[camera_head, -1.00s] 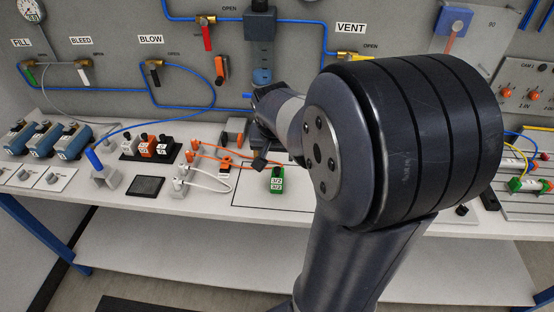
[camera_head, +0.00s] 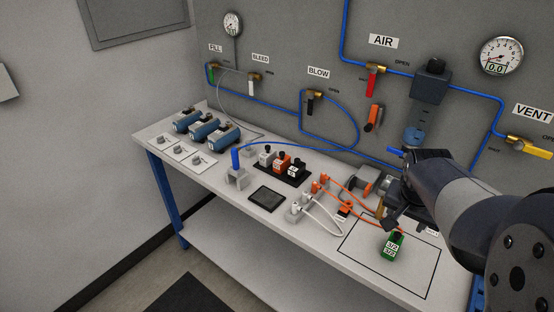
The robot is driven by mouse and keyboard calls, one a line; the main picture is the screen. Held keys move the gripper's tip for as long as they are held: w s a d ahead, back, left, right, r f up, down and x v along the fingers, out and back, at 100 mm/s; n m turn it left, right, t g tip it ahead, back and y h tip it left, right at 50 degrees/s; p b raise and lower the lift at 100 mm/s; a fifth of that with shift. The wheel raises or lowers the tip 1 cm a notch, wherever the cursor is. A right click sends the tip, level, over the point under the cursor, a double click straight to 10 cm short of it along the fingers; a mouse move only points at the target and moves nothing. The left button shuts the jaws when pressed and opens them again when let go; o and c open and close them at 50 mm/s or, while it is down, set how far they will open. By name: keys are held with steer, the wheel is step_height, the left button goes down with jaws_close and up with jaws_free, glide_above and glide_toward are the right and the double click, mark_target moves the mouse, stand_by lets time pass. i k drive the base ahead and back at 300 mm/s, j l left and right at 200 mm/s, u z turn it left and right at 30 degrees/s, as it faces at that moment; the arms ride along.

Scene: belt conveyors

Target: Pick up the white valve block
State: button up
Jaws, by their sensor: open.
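My gripper (camera_head: 391,212) is open at the right, well away from the white block. It is over the outlined area of the bench, close to a green block (camera_head: 392,246) with a numbered label. I cannot tell whether it touches the green block. The fingers are dark and partly hard to make out.
A grey stand with a blue upright piece (camera_head: 236,160) is left of the holder, and a dark flat pad (camera_head: 267,199) lies in front. White and orange cables (camera_head: 322,218) lie between holder and gripper. A blue hose (camera_head: 300,146) arcs behind the holder; the panel stands behind.

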mark_target(267, 158)
steer(key=i+j+z, duration=0.15)
steer(key=j, duration=0.25)
steer(key=i+j+z, duration=0.1)
steer(key=j, duration=0.3)
steer(key=i+j+z, duration=0.15)
steer(key=i+j, duration=0.15)
steer(key=i+j+z, duration=0.1)
steer(key=j, duration=0.45)
steer(key=i+j+z, duration=0.15)
steer(key=j, duration=0.3)
steer(key=i+j+z, duration=0.1)
steer(key=j, duration=0.3)
